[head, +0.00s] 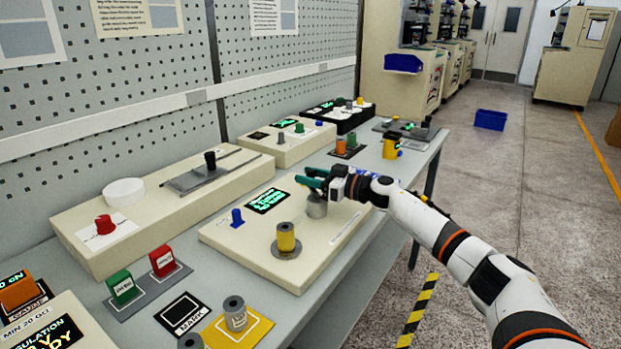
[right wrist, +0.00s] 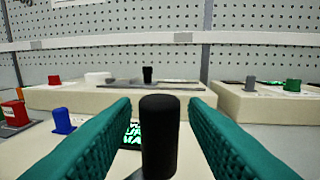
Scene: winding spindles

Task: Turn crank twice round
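My right gripper (head: 318,180) reaches in from the right over the cream winding unit (head: 225,231). In the right wrist view, its two green fingers (right wrist: 160,104) stand apart. An upright black knob (right wrist: 159,138), which looks like the crank's handle, is between them, with a gap on each side. In the head view the gripper and wrist hide this knob. A grey cylinder (head: 317,208) stands just below the gripper. A yellow spool (head: 286,238) sits on a round grey base on the same unit, beside a lit green display (head: 267,201). My left gripper is not in view.
A blue knob (head: 237,217) rises from the unit's left side. Behind is a long cream box (head: 150,208) with a red knob (head: 105,224) and black slider knob (head: 210,160). Grey spools (head: 235,313) and red and green blocks stand nearer on the table.

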